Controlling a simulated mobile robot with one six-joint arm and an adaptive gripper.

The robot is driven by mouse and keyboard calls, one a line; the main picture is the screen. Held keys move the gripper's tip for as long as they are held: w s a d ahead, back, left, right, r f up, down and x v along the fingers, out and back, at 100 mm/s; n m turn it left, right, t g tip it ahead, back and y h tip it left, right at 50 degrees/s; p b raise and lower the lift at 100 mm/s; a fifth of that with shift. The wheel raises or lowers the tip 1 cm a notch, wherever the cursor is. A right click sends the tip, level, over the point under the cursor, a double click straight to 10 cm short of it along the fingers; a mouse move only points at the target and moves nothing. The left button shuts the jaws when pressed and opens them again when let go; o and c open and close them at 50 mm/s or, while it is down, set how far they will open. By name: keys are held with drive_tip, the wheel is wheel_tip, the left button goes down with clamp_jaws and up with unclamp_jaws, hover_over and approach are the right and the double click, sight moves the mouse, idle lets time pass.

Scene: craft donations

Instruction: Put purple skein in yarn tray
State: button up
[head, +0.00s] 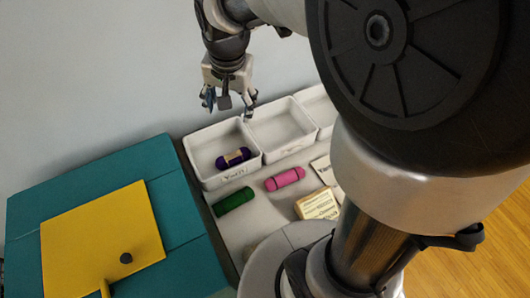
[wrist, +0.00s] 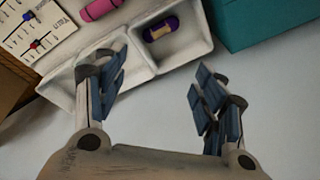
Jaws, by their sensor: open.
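The purple skein (head: 233,158), with a pale yellow band, lies inside the white tray labelled "Yarn" (head: 192,157), resting on its floor. In the wrist view the purple skein (wrist: 161,28) lies in the tray (wrist: 190,62), ahead of the fingers. My gripper (head: 230,103) is above and behind the trays, apart from the skein. In the wrist view my gripper (wrist: 157,88) has its blue-padded fingers wide apart with nothing between them.
A second white tray (head: 284,153) adjoins the yarn tray on the right. A pink skein (head: 285,179), a green skein (head: 234,201) and a tan block (head: 317,205) lie in front. A teal box (head: 100,180) with a yellow panel (head: 95,235) stands at left.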

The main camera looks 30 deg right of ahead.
drive_tip(key=s+r+n+t, duration=0.1)
drive_tip(key=s+n, duration=0.3)
drive_tip(key=s, duration=0.5)
drive_tip(key=s+a+r+n+t, duration=0.1)
drive_tip(key=s+r+n, duration=0.3)
drive_tip(key=s, duration=0.6)
drive_tip(key=shift+s, duration=0.3)
drive_tip(key=shift+f, duration=0.15)
